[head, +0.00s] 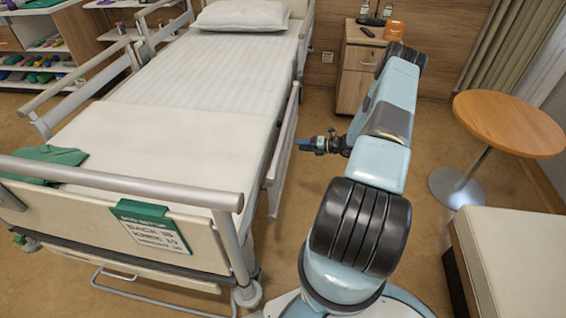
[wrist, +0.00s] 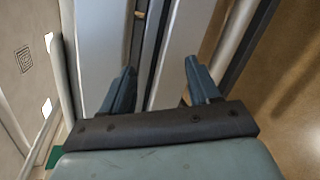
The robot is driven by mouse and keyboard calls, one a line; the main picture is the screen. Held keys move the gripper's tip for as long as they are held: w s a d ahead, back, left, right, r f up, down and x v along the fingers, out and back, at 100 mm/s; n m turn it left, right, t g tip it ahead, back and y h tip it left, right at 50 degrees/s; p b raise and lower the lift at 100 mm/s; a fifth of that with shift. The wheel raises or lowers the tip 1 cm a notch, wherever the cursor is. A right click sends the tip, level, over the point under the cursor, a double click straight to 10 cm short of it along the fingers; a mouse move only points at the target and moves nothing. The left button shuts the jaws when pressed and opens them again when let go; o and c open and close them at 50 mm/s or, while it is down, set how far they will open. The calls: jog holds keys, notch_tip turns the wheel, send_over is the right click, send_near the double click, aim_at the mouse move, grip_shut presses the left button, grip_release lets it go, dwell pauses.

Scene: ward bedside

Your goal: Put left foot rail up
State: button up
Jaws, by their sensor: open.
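The bed's foot-end side rail (head: 284,137) on the picture's right is a pale panel with a grey top bar. It hangs low along the mattress side, its top about level with the mattress. My gripper (head: 304,144) is just right of this rail, pointing left at it, open and empty. In the wrist view my gripper (wrist: 160,74) shows two separated dark fingers, with a pale rail panel (wrist: 183,45) and grey bars beyond and between them. I cannot tell whether the fingertips touch the rail.
The opposite foot-end rail (head: 80,88) stands above the mattress. A bedside cabinet (head: 356,75), round table (head: 508,122) and padded bench (head: 520,255) are right.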

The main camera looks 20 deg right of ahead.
jog(key=s+d+f+m+t+h, duration=0.25)
jog(key=f+m, duration=0.45)
jog(key=f, duration=0.6)
jog(key=shift+t, duration=0.45)
jog(key=x, duration=1.3)
jog(key=shift+s+a+r, duration=0.15)
jog(key=shift+s+a, duration=0.05)
jog(key=shift+a, duration=0.1)
